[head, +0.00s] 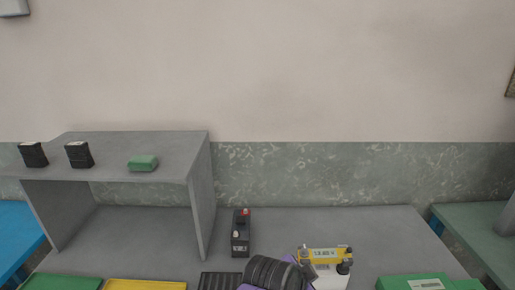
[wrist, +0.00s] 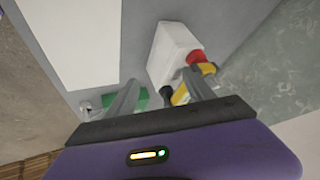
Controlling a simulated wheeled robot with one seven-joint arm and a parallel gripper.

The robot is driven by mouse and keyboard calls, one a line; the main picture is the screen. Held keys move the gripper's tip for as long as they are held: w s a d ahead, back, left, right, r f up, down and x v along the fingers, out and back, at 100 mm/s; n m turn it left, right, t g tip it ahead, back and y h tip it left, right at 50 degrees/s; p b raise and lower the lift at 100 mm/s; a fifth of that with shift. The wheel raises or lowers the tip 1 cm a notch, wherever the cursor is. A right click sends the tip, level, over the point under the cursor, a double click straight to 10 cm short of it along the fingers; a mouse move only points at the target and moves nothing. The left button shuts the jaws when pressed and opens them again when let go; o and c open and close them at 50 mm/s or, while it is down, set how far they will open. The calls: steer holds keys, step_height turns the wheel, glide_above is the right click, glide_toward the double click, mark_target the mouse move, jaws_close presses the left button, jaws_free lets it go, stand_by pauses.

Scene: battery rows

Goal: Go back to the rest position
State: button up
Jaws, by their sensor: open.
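My gripper (wrist: 162,82) is open, and its two fingers point away from the camera in the wrist view. In the head view, my purple gripper body (head: 306,270) and dark wrist show at the bottom, beside a yellow-topped white battery (head: 325,256). My fingers are hidden there.
A grey shelf (head: 110,143) holds two black batteries (head: 78,155) and a green block (head: 143,163). Green boxes (head: 415,283) are lower right. Green (head: 62,281) and yellow trays (head: 145,285) are lower left.

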steer(key=s+a+f+n+t+y, duration=0.1)
steer(key=s+a+f+t, duration=0.2)
steer(key=s+a, duration=0.35)
steer(key=s+d+f+n+t, duration=0.1)
steer(key=s+d+n, duration=0.1)
steer(key=s, duration=1.4)
steer(key=s+d+r+n+t+y, duration=0.2)
steer(key=s+d+r+n, duration=0.3)
steer(key=s, duration=0.4)
steer(key=s+d+r+n+t+y, duration=0.2)
steer(key=s+d+r+n, duration=0.3)
steer(key=s, duration=0.4)
steer(key=shift+d+t, duration=0.5)
steer(key=shift+d, duration=0.4)
